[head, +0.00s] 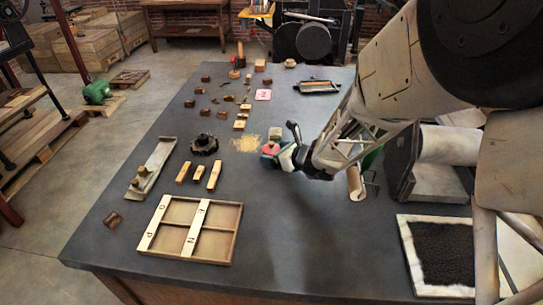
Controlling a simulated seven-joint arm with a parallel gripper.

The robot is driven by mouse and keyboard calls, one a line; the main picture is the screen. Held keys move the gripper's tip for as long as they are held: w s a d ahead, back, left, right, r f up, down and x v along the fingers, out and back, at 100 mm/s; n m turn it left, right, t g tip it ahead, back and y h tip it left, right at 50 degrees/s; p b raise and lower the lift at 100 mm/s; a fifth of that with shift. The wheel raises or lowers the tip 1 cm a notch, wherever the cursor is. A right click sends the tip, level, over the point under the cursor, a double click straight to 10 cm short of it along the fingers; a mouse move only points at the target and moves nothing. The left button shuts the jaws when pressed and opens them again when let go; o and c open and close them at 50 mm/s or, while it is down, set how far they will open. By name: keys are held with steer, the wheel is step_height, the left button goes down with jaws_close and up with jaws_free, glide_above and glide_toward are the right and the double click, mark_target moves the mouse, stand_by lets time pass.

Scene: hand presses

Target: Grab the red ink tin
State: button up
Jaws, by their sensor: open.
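A small red tin (271,147) stands on the dark worktable, near the middle of the head view. My gripper (291,148) is open, just to the right of these tins, at the end of the arm coming from the upper right. A pale piece beside the tins partly overlaps the gripper, and I cannot tell if it is a tin or a finger. The exact gap between the fingers and the red tin is unclear. My arm hides the table behind it.
A pale granular pile (246,144) and a dark gear-like ring (204,145) lie left of the tins. Several wooden blocks (214,175) and a divided wooden tray (235,232) are nearer. A framed dark pad (441,254) lies at right. The near middle table is clear.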

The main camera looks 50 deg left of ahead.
steer(key=shift+x, duration=1.15)
steer(key=shift+c, duration=0.5)
steer(key=c, duration=1.1)
steer(key=shift+r, duration=0.1)
steer(key=shift+r, duration=4.95)
